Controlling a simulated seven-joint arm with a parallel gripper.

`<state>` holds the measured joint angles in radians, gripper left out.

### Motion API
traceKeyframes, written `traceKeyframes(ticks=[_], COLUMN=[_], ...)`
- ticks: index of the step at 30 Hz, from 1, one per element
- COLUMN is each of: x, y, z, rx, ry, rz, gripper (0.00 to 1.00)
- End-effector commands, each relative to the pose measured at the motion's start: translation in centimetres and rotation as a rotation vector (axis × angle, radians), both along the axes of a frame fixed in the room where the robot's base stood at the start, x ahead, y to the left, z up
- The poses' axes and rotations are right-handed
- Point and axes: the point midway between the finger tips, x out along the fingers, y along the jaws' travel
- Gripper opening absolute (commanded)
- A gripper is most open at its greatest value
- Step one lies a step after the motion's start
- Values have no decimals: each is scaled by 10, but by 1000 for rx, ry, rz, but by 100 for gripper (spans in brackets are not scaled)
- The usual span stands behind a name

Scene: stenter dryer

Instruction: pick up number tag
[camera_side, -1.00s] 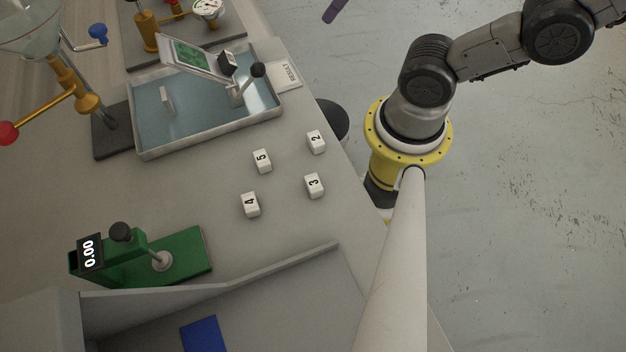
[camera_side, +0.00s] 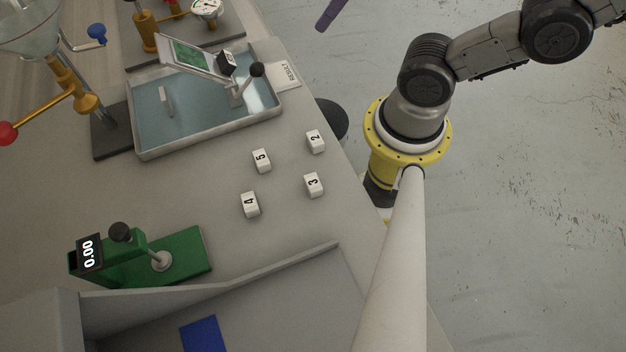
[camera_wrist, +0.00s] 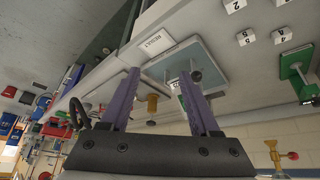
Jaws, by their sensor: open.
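Several white number tags lie apart on the grey bench in the side view: tag 2 (camera_side: 316,141), tag 5 (camera_side: 262,161), tag 3 (camera_side: 314,185) and tag 4 (camera_side: 250,204). In the wrist view, tag 2 (camera_wrist: 235,5), tag 5 (camera_wrist: 245,37) and tag 4 (camera_wrist: 281,34) show at the upper right, beyond the fingers. My gripper (camera_wrist: 160,74) is open, its purple fingers spread with nothing held between them. In the side view only a purple finger end (camera_side: 329,13) shows at the top edge, well away from the tags.
A metal tray (camera_side: 200,128) with a tilted green-screen device (camera_side: 190,55) stands above the tags. A RESULT card (camera_side: 288,75) lies beside it. A green scale (camera_side: 185,262) reading 0.00 and a grey-walled bin (camera_side: 300,262) stand below. The bench around the tags is clear.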

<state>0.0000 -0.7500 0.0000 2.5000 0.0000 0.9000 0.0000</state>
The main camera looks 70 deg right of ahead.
Motion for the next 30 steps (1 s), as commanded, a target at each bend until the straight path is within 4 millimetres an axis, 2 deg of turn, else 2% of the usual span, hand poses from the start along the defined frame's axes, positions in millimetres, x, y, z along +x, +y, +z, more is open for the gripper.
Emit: traceKeyframes(ticks=[4, 8, 16, 23, 26, 30], x=[0, -3, 0, 7, 7, 2], y=[0, 2, 24, 66, 90, 135], z=[0, 0, 7, 7, 4, -5], rx=[-19, -87, -258, -335, -341, -295], ry=[1, 15, 63, 81, 70, 43], rz=[35, 183, 761, 1386, 1687, 2105], gripper=[62, 62, 62, 62, 62, 62])
